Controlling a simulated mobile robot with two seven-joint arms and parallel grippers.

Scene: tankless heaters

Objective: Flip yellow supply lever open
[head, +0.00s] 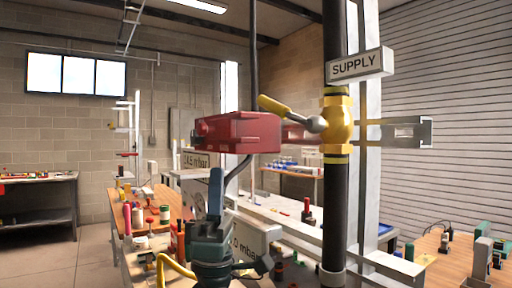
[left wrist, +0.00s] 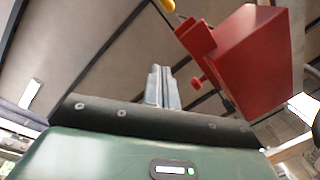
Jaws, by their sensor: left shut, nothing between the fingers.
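The yellow supply lever (head: 275,105) sticks out to the left from the brass-yellow valve (head: 339,127) on a vertical black pipe, its free end tilted slightly up. Its yellow tip also shows at the top edge of the left wrist view (left wrist: 168,5). A white SUPPLY sign (head: 355,66) is above the valve. My left gripper (head: 216,175) points upward below and left of the lever, apart from it. Its fingers (left wrist: 160,75) are shut and empty. My right gripper is not in view.
A red box (head: 238,133) is just above my left fingers and below the lever's free end; it fills the upper right of the left wrist view (left wrist: 245,60). A metal bracket (head: 400,133) runs behind the valve. Benches with tools (head: 140,215) stand behind.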

